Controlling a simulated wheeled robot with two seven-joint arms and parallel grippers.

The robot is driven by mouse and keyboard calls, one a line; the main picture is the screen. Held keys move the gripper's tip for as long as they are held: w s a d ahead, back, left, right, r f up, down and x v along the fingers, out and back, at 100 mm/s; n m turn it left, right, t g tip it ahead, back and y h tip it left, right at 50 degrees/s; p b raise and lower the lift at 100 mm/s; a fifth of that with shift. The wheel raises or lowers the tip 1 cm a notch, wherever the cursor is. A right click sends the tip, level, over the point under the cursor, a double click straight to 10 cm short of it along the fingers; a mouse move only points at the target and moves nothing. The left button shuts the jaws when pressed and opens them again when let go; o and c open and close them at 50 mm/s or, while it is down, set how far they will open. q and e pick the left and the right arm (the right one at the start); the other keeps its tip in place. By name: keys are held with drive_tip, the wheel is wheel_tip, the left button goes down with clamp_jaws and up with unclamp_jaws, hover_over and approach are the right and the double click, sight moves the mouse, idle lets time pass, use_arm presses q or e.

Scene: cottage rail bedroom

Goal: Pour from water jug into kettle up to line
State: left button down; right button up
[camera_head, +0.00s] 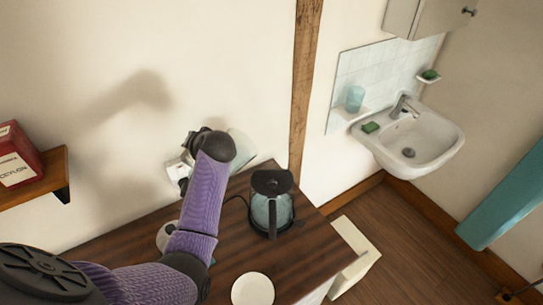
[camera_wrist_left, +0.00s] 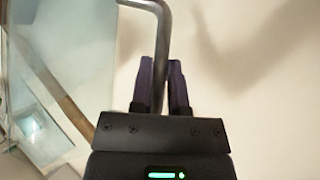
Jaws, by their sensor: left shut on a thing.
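The kettle (camera_head: 284,210) stands on the dark wooden counter, with a black top, black handle and see-through bluish body. I cannot read a fill line or tell whether its lid is open. The pale water jug (camera_head: 242,150) is behind my left wrist, to the left of and beyond the kettle, apart from it. My left gripper (camera_wrist_left: 163,80) is shut on the jug's dark bent handle (camera_wrist_left: 166,30) in the left wrist view. The jug's glassy body (camera_wrist_left: 75,60) fills the left of that view. In the head view my wrist hides most of the gripper. My right gripper is out of view.
The counter (camera_head: 228,262) holds a white round disc (camera_head: 253,290) at its front and a pale object (camera_head: 163,237) partly hidden by my arm. A shelf (camera_head: 55,175) with a red box (camera_head: 17,155) is at left. A wooden post (camera_head: 304,80) and washbasin (camera_head: 440,135) are right.

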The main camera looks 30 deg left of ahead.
use_arm(q)
drive_tip(key=shift+w+d+r+m+g+y+b, duration=0.1)
drive_tip(key=shift+w+d+r+m+y, duration=0.15)
drive_tip(key=shift+r, duration=0.3)
drive_tip(key=shift+w+d+r+m+g+y+b, duration=0.1)
drive_tip(key=shift+d+r+m+y, duration=0.05)
drive_tip(key=shift+r+y, duration=0.3)
drive_tip(key=shift+w+d+r+m+g+y+b, duration=0.1)
drive_tip(key=shift+w+d+r+m+y, duration=0.1)
drive_tip(key=shift+r, duration=0.4)
idle(1.2)
drive_tip(key=shift+w+d+r+m+y+b, duration=0.3)
drive_tip(key=shift+d+r+y, duration=0.1)
drive_tip(key=shift+r, duration=0.25)
drive_tip(key=shift+w+d+r+m+y+b, duration=0.2)
drive_tip(key=shift+d+r+m+y, duration=0.15)
drive_tip(key=shift+r, duration=0.25)
idle(3.5)
